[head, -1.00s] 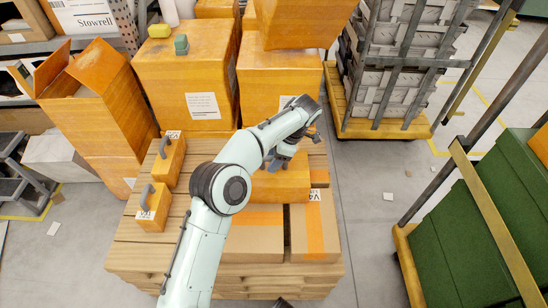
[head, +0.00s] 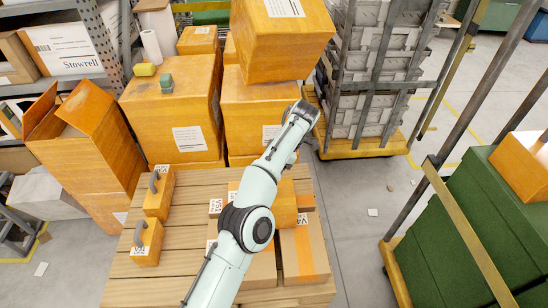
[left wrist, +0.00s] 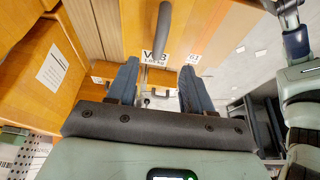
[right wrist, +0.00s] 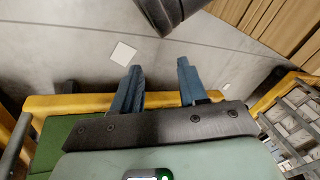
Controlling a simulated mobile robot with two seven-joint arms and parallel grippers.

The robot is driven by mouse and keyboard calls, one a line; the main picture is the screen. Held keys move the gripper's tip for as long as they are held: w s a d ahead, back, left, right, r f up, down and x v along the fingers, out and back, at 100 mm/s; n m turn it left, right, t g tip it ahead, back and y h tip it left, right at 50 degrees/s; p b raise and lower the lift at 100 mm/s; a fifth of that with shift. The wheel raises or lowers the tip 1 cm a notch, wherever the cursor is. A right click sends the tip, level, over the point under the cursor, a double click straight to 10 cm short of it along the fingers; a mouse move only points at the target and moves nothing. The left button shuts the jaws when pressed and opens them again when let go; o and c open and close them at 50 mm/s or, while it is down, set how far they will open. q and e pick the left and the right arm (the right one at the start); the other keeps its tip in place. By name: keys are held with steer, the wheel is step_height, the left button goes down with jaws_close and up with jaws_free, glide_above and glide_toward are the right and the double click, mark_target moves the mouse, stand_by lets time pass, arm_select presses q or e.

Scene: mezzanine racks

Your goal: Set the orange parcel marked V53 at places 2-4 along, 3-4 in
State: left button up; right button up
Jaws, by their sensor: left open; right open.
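The orange parcel marked V53 (left wrist: 185,32) shows in the left wrist view with a dark handle on top and its label facing me; the print is small. In the head view an orange parcel (head: 285,207) lies partly hidden under my arm, on or beside cardboard boxes; it seems to be the same one. My left gripper (left wrist: 159,68) is open and empty, its fingers either side of the label in that view and apart from the handle. In the head view my left wrist hides the fingers. My right gripper (right wrist: 160,66) is open and empty above the floor.
Two handled orange parcels (head: 158,194) stand at the left of the slatted pallet (head: 190,235). Large orange boxes (head: 172,100) stand behind, one stacked high. A grey cart (head: 375,80) is at back right, green boxes (head: 470,230) at right. Bare slats show in the pallet's middle.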

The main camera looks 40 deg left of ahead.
arm_select(q)
steer(key=shift+p+v, duration=1.35)
steer(key=shift+p, duration=1.45)
arm_select(e)
steer(key=s+a+r+g, duration=0.1)
steer(key=s+a+r, duration=0.1)
steer(key=s, duration=0.3)
steer(key=s+a+r+g+y, duration=0.1)
steer(key=s+a+r+g, duration=0.1)
steer(key=s+r, duration=0.3)
steer(key=shift+s+a+n+g+y, duration=0.25)
steer(key=shift+a+n+g+y, duration=0.05)
steer(key=shift+a, duration=0.1)
steer(key=shift+r, duration=0.1)
